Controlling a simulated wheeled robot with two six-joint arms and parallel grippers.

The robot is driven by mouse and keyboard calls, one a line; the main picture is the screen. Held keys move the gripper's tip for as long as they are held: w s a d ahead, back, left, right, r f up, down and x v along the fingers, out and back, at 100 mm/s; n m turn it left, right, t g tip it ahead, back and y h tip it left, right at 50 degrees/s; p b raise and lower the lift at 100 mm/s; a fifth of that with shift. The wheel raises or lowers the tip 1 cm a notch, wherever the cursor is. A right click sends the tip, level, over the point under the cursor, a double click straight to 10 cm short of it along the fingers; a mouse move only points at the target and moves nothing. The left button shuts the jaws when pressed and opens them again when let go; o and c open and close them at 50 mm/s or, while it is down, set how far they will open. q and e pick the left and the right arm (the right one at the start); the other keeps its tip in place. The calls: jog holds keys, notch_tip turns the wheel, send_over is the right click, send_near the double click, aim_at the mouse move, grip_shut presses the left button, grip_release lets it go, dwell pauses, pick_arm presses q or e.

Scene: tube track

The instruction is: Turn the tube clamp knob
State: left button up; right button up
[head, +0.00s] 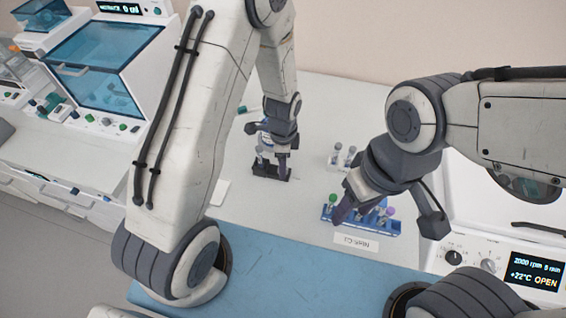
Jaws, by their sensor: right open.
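A small dark stand (270,172) is on the white bench near the middle, with a pale upright part beside my gripper. I cannot make out a clamp knob on it. My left gripper (282,162) points down right at this stand and covers part of it; whether its fingers touch anything is too small to tell. My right gripper (343,210) is open and tilted down over the left part of a blue tube rack (388,227). The rack holds several tubes with coloured caps, partly hidden by the gripper.
A small white rack (341,160) with grey-capped tubes stands behind the blue rack. A white label card (356,243) lies in front. A centrifuge (490,262) reading OPEN stands at right. A teal-lidded machine (95,75) is at left. The blue mat (290,275) is clear.

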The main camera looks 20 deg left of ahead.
pick_arm(q)
jog(key=shift+f, duration=0.8)
jog(key=shift+c, duration=0.3)
grip_shut()
